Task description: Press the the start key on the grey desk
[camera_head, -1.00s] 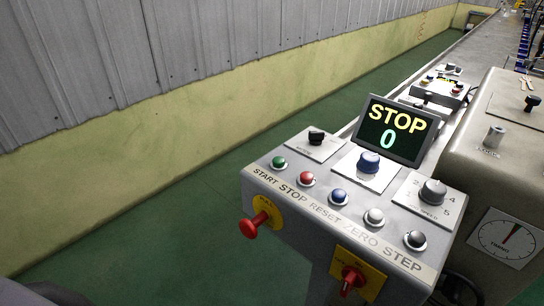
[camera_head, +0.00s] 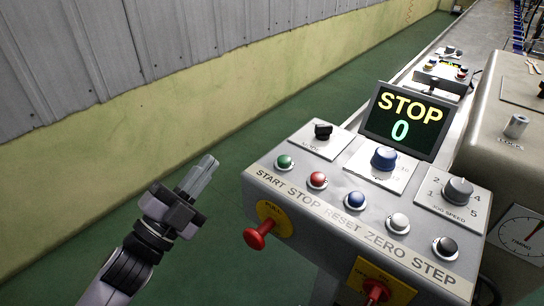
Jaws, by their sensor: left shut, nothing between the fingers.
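The grey desk (camera_head: 262,175) is a sloped control panel at the right of the head view. Its start key (camera_head: 284,161) is a green round button at the left end of a row, above the printed word START. The display (camera_head: 405,119) reads STOP and 0. My left gripper (camera_head: 208,163) is to the left of the desk, over the green floor, with its fingers together and pointing up and to the right. It is apart from the start key and holds nothing. My right gripper is not in view.
Red (camera_head: 317,180), blue (camera_head: 356,200), white and black buttons continue the row. A red pull knob (camera_head: 259,235) sticks out from the desk front near its left corner. Dials stand behind the buttons. A grey machine (camera_head: 500,150) is at right. Free space lies left of the desk.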

